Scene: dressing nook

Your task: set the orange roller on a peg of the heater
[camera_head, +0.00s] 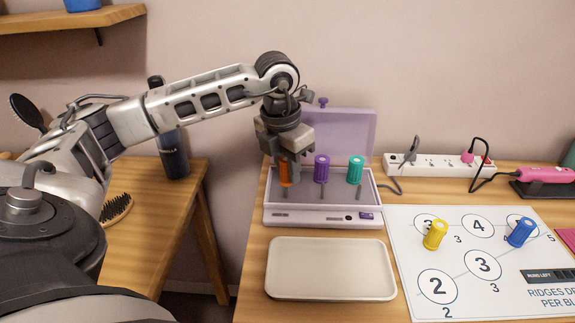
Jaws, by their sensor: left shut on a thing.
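The orange roller (285,176) is upright at the left of the heater (320,215), a lilac and white box with its lid up. My left gripper (286,164) points down and is shut on the orange roller's upper part. A peg shows under the roller; I cannot tell whether the roller touches it. A purple roller (321,168) and a teal roller (355,170) stand on pegs to the right. My right gripper is not in view.
An empty cream tray (330,268) lies in front of the heater. A numbered mat (450,255) at the right holds a yellow roller (435,235) and a blue roller (521,232). A power strip (440,166) and a pink tool (545,174) are behind.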

